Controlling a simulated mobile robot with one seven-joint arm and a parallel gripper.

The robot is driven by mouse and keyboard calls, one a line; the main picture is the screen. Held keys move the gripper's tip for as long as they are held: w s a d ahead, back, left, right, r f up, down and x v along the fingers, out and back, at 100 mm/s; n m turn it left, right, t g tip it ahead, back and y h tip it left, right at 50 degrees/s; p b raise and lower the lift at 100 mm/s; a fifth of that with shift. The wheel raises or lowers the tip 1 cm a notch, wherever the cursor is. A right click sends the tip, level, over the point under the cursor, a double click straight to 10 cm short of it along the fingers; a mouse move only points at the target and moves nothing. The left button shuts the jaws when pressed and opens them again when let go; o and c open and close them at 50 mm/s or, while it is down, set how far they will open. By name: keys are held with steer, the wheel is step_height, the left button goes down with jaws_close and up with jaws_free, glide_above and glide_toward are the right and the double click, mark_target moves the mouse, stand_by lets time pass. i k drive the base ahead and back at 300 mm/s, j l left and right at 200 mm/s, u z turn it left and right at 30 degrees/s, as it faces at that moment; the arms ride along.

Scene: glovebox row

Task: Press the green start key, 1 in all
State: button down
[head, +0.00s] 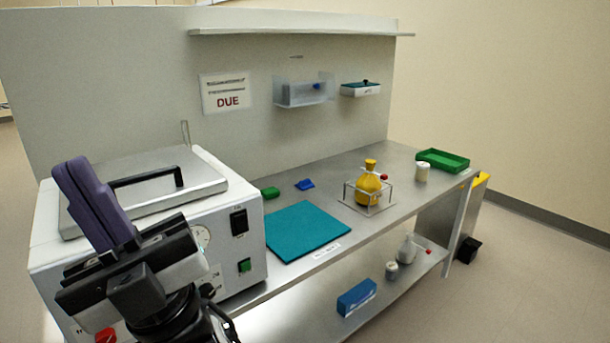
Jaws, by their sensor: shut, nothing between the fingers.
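The green start key (245,265) is a small square button low on the right part of the front panel of the white machine (250,190). It sits below a black rocker switch (239,222). My gripper (70,168) is in front of the machine's left part, with its purple fingers together and pointing up. It is empty and well to the left of the green key, apart from it. My arm hides part of the front panel. A red button (105,335) shows at the panel's lower left.
The machine has a lid with a black handle (146,177). Right of it on the steel bench (335,172) are a teal mat (305,230), a yellow flask (368,182) in a wire stand and a green tray (442,160). A blue box (356,297) lies on the lower shelf.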

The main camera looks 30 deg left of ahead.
mark_target(246, 266)
steer(key=u, duration=1.45)
